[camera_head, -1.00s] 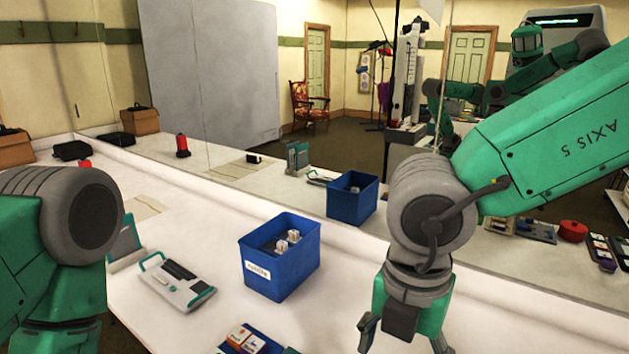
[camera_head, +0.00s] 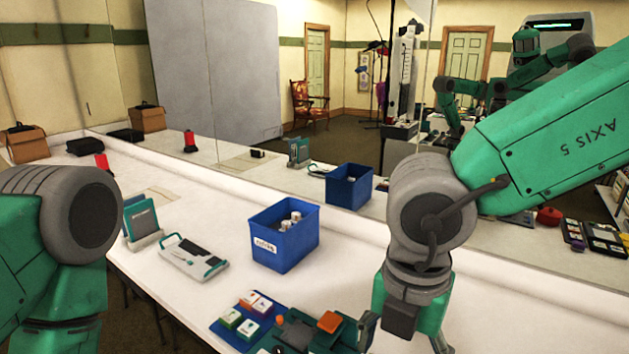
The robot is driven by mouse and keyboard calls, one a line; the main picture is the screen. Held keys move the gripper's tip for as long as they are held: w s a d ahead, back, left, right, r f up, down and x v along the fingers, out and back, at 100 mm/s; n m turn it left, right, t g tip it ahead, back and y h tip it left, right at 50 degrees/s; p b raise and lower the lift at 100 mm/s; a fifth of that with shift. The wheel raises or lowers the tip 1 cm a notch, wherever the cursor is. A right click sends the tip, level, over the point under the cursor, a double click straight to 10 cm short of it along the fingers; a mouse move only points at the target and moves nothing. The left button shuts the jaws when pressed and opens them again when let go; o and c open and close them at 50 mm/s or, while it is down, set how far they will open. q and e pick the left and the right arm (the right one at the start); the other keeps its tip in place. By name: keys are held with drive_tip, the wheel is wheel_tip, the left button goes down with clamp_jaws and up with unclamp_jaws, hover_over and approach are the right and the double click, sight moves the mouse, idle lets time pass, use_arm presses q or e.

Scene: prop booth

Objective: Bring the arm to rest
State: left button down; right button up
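My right arm comes in from the right, bent at a grey joint. Its gripper (camera_head: 408,340) points down near the bottom edge, over the table's front part. Its green fingers are spread apart, and I see nothing held between them; the tips are partly cut off by the frame. My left arm (camera_head: 50,270) fills the lower left corner. Its gripper lies outside the picture.
A white table (camera_head: 200,310) holds a blue bin (camera_head: 284,255) with white items, a white-teal device (camera_head: 193,259), an upright teal holder (camera_head: 142,222) and a blue tray (camera_head: 223,333) with small boxes. A mirror behind reflects them. A dark green device (camera_head: 305,332) lies left of my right gripper.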

drive_tip(key=d+f+n+t+h, duration=0.1)
drive_tip(key=d+f+n+h, duration=0.1)
drive_tip(key=d+f+n, duration=0.65)
drive_tip(key=d+f+n+t+h, duration=0.15)
drive_tip(key=d+f+n, duration=0.35)
drive_tip(key=f+n, duration=0.65)
drive_tip(key=s+d+f+n+g+y, duration=0.1)
drive_tip(key=s+d+f+n+y, duration=0.15)
drive_tip(key=s+f+n, duration=0.6)
drive_tip(key=s+d+f+n+g+y, duration=0.1)
drive_tip(key=s+d+f+n+g, duration=0.15)
drive_tip(key=s+n, duration=1)
use_arm(q)
wheel_tip(320, 180, down, 22)
drive_tip(key=b, duration=2.2)
drive_tip(key=shift+s, duration=0.4)
use_arm(e)
drive_tip(key=w+f+n, duration=0.1)
drive_tip(key=w+f, duration=0.1)
drive_tip(key=f, duration=0.9)
drive_tip(key=w+f+n+t, duration=0.1)
drive_tip(key=w+f, duration=0.1)
drive_tip(key=f, duration=0.9)
drive_tip(key=shift+w+a+t, duration=0.3)
drive_tip(key=shift+a, duration=0.05)
